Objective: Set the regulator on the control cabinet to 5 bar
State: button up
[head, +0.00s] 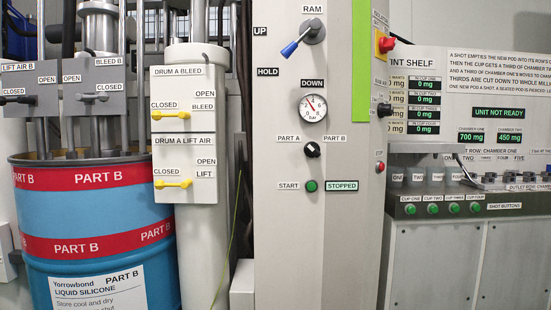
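The control cabinet (285,240) is a tall pale grey column in the middle of the head view. A round white gauge (313,108) marked bar is on its front, under the DOWN label. Its needle points up and to the left; the figures are too small to read surely. A black knob (384,110) sticks out from the cabinet's right side face, at about the gauge's height. It may be the regulator, but the small label by it is not legible. My gripper is not in view.
A steel shelf unit (450,260) stands close at right.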

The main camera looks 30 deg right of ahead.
aim_at(384, 109)
jog(key=z, duration=1.6)
jog(key=i+l, duration=0.1)
